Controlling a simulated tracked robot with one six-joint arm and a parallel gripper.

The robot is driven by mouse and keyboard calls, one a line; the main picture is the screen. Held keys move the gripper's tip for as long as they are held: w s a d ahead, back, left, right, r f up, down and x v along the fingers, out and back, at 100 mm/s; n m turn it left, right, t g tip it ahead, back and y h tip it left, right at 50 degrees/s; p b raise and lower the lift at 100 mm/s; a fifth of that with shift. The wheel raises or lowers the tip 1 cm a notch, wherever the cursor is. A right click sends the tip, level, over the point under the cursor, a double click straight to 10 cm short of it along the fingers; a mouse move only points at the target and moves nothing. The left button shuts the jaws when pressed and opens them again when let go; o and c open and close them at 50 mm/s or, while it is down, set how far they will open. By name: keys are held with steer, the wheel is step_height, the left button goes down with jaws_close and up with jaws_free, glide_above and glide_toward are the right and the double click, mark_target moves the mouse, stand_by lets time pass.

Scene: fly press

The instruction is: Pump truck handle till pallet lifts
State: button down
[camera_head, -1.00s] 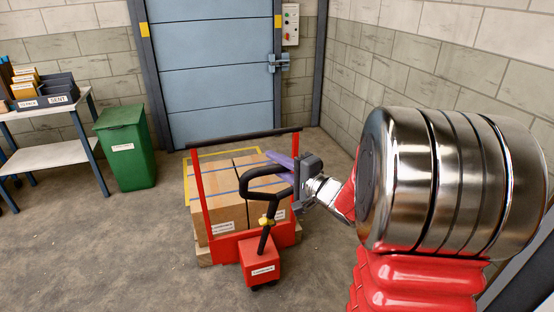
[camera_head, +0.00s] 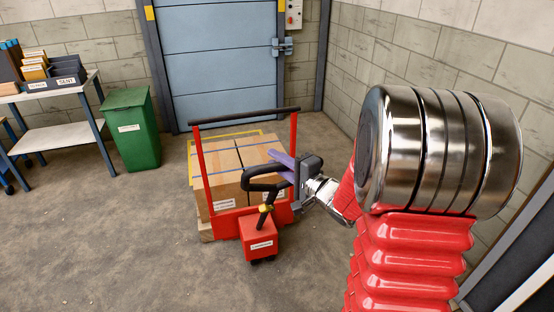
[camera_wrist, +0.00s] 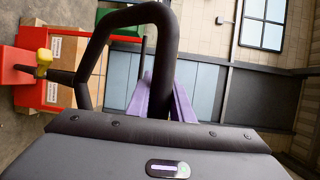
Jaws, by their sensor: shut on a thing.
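The red pallet truck (camera_head: 258,236) stands in the middle of the floor with its upright red frame (camera_head: 204,170) behind. Its black loop handle (camera_head: 250,182) is tilted toward me. My gripper (camera_head: 287,172), with purple fingers, is shut on the right side of the handle loop. In the wrist view the black loop (camera_wrist: 124,14) runs between the purple fingers (camera_wrist: 160,100). Cardboard boxes (camera_head: 222,180) with blue straps sit on a wooden pallet (camera_head: 206,232) at the truck. Whether the pallet is off the floor cannot be told.
A green bin (camera_head: 131,135) stands left of the truck, beside a table (camera_head: 60,136) with trays. A blue shutter door (camera_head: 222,65) is behind. A block wall (camera_head: 430,60) closes the right side. The floor at front left is clear.

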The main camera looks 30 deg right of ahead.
steer(key=shift+s+a+f, duration=0.1)
steer(key=shift+f, duration=0.55)
steer(key=c, duration=1.9)
jaws_free()
steer(key=o, duration=0.3)
steer(key=shift+o, duration=0.2)
steer(key=shift+w+r, duration=0.15)
steer(key=shift+w, duration=0.05)
steer(key=v, duration=1.4)
steer(key=shift+w+m, duration=0.15)
steer(key=shift+m, duration=0.15)
